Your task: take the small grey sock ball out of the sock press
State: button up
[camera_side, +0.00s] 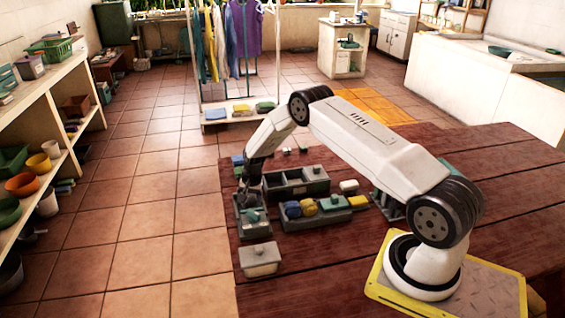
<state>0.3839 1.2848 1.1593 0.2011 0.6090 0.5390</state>
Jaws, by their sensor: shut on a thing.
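My gripper (250,192) points down at the left end of the work area, just over a small grey open holder (250,228) that I take for the sock press. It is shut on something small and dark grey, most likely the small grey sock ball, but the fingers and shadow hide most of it.
A grey compartment box (316,173) stands behind to the right. A grey tray (318,222) with blue, yellow and green pieces lies right of the holder. A lidded grey box (260,261) stands in front. The wooden table (320,275) is bare toward the front.

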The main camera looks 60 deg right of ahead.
jog(key=shift+r, duration=0.15)
jog(key=shift+r, duration=0.85)
jog(key=s+a+r, duration=0.4)
jog(key=s+r, duration=0.7)
jog(key=s, duration=0.2)
jog(key=shift+s, duration=0.2)
